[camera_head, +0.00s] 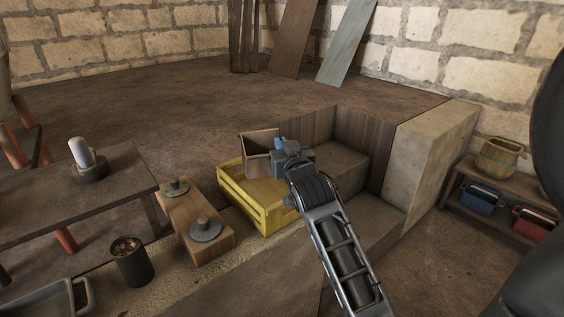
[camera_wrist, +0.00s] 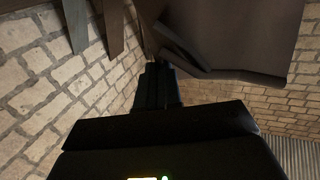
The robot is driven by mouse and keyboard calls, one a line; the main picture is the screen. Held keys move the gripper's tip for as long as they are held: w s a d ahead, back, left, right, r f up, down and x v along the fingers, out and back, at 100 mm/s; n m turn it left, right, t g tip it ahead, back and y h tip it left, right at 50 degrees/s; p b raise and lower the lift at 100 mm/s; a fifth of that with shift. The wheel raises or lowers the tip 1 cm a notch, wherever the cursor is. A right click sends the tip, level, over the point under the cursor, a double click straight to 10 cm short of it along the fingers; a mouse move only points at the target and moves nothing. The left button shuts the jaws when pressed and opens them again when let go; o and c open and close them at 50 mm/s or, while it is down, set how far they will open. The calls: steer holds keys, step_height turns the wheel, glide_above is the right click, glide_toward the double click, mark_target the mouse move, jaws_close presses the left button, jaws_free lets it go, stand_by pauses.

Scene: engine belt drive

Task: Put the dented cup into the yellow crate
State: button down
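A brown, open, box-like vessel (camera_head: 257,142) is at my gripper (camera_head: 277,150), tilted with its opening toward the camera. It looks like the held thing, but I cannot make out a dent or be sure it is the dented cup. It fills the upper right of the wrist view (camera_wrist: 235,35), with my dark fingers (camera_wrist: 160,85) reaching its lower edge. The contact is dim there. The yellow crate (camera_head: 263,217) stands just below, with the vessel over its back part. My gripper and arm hide part of the crate's right side.
A dark can (camera_head: 134,268) with small things in it stands at the front left. A wooden block with two metal lids (camera_head: 198,212) sits left of the crate. A table (camera_head: 75,207) bears a white rod in a dark bowl. Stone blocks (camera_head: 432,150) rise at right.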

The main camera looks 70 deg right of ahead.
steer(key=shift+f, duration=2)
steer(key=shift+b, duration=0.3)
steer(key=shift+f+b, duration=0.4)
steer(key=shift+f, duration=0.05)
steer(key=c, duration=1.3)
jaws_free()
steer(key=shift+r, duration=0.1)
